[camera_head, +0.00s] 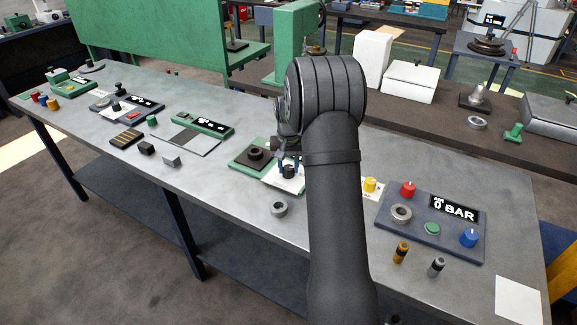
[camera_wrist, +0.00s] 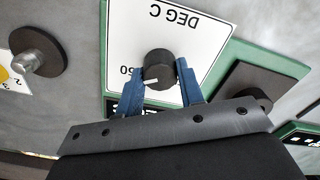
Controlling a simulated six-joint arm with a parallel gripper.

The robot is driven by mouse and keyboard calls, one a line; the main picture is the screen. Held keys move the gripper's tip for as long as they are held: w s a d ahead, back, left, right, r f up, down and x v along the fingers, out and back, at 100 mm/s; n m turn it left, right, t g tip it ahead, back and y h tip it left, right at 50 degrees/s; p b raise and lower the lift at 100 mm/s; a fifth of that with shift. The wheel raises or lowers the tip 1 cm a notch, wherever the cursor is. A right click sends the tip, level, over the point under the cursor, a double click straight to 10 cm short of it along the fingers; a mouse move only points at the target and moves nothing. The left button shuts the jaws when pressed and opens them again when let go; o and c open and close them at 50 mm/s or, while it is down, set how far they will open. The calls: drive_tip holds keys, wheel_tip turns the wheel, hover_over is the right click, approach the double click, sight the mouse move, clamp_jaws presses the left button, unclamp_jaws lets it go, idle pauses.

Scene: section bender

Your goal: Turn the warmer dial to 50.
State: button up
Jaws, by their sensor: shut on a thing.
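The warmer dial is a black round knob (camera_wrist: 159,68) with a white pointer line, on a white plate (camera_wrist: 200,22) lettered "DEG C". In the wrist view the plate appears upside down, and a "60" or "50" partly shows beside the knob, cut off by a finger. My gripper (camera_wrist: 162,80) has its two blue fingers closed on the sides of the knob. In the head view the dial (camera_head: 289,172) sits on the white plate (camera_head: 275,181), with my gripper (camera_head: 289,164) over it. The other scale marks are hidden or too small to read.
A green-edged base with a dark square block (camera_head: 255,156) is left of the dial. A yellow knob (camera_head: 370,185) and a panel reading "0 BAR" (camera_head: 454,212) are to the right.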

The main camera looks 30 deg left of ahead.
sight(288, 167)
idle(0.5)
drive_tip(key=o, duration=1)
wheel_tip(288, 167, up, 18)
drive_tip(key=shift+f, duration=0.25)
wheel_tip(288, 167, down, 18)
drive_tip(key=shift+r, duration=0.2)
idle(0.3)
drive_tip(key=shift+r, duration=0.1)
